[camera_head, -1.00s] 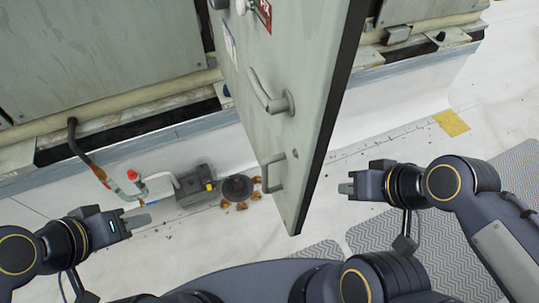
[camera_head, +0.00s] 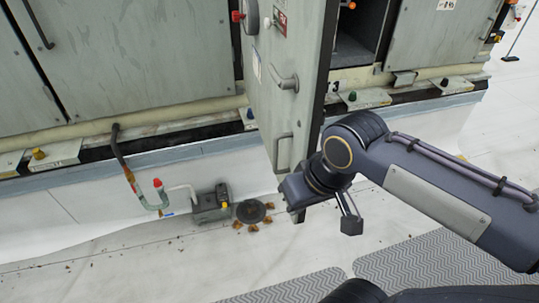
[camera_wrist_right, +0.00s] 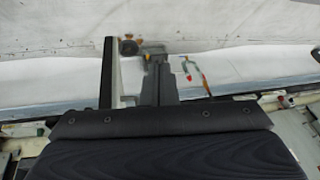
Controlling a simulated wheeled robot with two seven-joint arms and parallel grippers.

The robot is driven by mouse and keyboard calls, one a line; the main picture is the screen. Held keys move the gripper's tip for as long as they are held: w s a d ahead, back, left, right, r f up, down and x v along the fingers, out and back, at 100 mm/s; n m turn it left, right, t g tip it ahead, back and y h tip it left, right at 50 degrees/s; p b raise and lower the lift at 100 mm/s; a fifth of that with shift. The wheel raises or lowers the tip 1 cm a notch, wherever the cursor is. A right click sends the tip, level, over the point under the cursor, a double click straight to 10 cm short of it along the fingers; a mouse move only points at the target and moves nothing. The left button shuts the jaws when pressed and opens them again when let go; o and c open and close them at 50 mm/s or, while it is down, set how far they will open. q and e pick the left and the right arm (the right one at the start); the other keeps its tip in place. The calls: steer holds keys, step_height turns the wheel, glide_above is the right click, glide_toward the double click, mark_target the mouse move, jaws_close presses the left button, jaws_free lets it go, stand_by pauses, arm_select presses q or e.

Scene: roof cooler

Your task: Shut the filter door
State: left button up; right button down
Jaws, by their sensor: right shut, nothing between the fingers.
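The filter door (camera_head: 262,95) is a grey-green panel standing open, swung out towards me and seen nearly edge-on in the head view. It has a lever handle (camera_head: 286,82) and a lower pull handle (camera_head: 283,150) on its left face. My right gripper (camera_head: 298,215) is shut and empty by the door's lower front corner. In the right wrist view its fingers (camera_wrist_right: 160,82) point away, with a pale upright strip to their left that looks like the door's edge. I cannot tell whether they touch the door. My left gripper is out of view.
Right of the door is an open dark compartment (camera_head: 358,40) in the cooler. A grey pump box (camera_head: 210,205), a round drain (camera_head: 251,211) and a red-tipped pipe (camera_head: 160,195) sit on the floor left of the door. Floor in front is mostly clear, with a grey mat (camera_head: 455,255) at right.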

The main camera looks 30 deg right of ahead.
steer(key=w+a+r+m+h+b, duration=0.1)
steer(key=w+r+m+h+b, duration=0.1)
steer(key=w+r+h, duration=0.4)
steer(key=w+a+r+m+h+b, duration=0.1)
steer(key=w+r+h+b, duration=0.15)
steer(key=w, duration=0.55)
steer(key=p, duration=0.1)
glide_toward(293, 146)
steer(key=w+a+x, duration=0.1)
steer(key=x, duration=0.3)
steer(key=shift+s+d+f+g, duration=0.1)
steer(key=shift+s+d+g, duration=0.2)
steer(key=shift+s+d, duration=0.25)
steer(key=shift+w+d, duration=0.1)
